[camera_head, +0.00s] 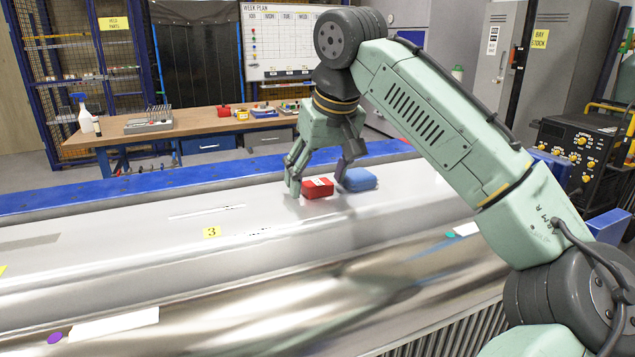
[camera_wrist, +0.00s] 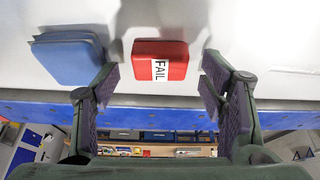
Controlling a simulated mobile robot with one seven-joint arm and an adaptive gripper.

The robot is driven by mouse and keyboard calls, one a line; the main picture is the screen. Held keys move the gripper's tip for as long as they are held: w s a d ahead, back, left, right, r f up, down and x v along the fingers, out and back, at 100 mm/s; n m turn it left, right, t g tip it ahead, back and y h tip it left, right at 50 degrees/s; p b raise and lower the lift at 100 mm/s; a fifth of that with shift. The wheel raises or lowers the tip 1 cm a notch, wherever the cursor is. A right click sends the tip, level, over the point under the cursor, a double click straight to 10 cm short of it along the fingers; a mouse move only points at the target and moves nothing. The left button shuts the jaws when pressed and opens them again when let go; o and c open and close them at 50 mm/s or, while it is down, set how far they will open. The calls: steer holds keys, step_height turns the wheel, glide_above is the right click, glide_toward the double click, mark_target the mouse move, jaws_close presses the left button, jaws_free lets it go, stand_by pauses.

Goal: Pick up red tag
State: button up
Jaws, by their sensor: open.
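The red tag (camera_head: 317,188) is a small red block lying on the grey metal surface. In the wrist view the red tag (camera_wrist: 160,58) carries a white label reading "FAIL". My gripper (camera_head: 318,183) is open at the red tag, with one finger to each side of it. In the wrist view the fingers of my gripper (camera_wrist: 160,85) stand left and right of the tag, with gaps on both sides, and do not appear to touch it.
A blue block (camera_head: 358,180) lies close to the right of the red tag; in the wrist view the blue block (camera_wrist: 68,60) is beside the left finger. A blue rail (camera_head: 120,195) runs behind the surface. A yellow "3" label (camera_head: 212,232) lies to the left, where the surface is mostly clear.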

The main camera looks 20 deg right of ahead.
steer(key=shift+w+f, duration=0.1)
steer(key=c, duration=1.1)
